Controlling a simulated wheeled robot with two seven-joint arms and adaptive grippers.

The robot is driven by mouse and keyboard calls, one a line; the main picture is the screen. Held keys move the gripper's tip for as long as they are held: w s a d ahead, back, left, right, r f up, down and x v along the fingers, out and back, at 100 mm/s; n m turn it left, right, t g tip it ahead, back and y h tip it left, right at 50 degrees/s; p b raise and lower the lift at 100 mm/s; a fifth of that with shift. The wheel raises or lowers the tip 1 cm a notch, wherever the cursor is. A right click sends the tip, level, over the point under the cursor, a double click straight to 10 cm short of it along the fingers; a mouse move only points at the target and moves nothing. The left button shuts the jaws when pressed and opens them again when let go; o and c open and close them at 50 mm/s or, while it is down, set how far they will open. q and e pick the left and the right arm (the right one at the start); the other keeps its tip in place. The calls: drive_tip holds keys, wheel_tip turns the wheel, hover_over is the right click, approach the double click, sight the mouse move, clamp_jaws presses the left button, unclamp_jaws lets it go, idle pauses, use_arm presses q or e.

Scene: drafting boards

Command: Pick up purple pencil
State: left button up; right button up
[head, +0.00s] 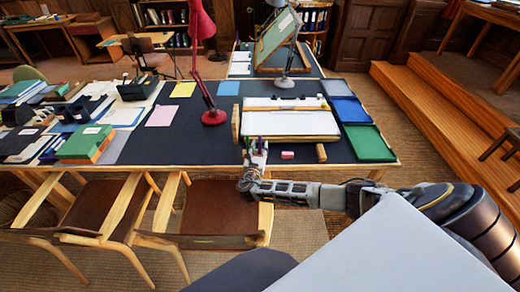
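My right arm reaches in from the right. Its gripper (256,158) is at the front edge of the dark-topped desk (180,143), by the lower left corner of a tilted drawing board (292,123). A few thin upright shapes, seemingly pencils (247,143), with purple and green tints, show right at the fingertips. They are too small for me to tell which is the purple pencil or whether the fingers touch one. Whether the gripper is open or shut is unclear. My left gripper is not in view.
A pink eraser-like block (288,155) and a wooden cylinder (321,153) lie to the right of the gripper. Green (369,143) and blue (350,110) trays line the desk's right side. A red lamp (213,116) stands behind. Chairs (215,208) stand at the front edge.

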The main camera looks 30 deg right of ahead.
drive_tip(key=shift+w+d+b, duration=0.3)
drive_tip(key=shift+w+d, duration=0.1)
drive_tip(key=shift+w, duration=0.1)
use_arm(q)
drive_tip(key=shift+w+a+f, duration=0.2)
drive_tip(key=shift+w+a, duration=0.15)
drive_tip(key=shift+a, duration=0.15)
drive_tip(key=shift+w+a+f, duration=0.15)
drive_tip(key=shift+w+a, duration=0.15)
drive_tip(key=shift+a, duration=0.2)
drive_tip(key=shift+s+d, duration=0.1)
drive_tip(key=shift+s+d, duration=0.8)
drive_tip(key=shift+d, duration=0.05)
use_arm(e)
drive_tip(key=c, duration=0.8)
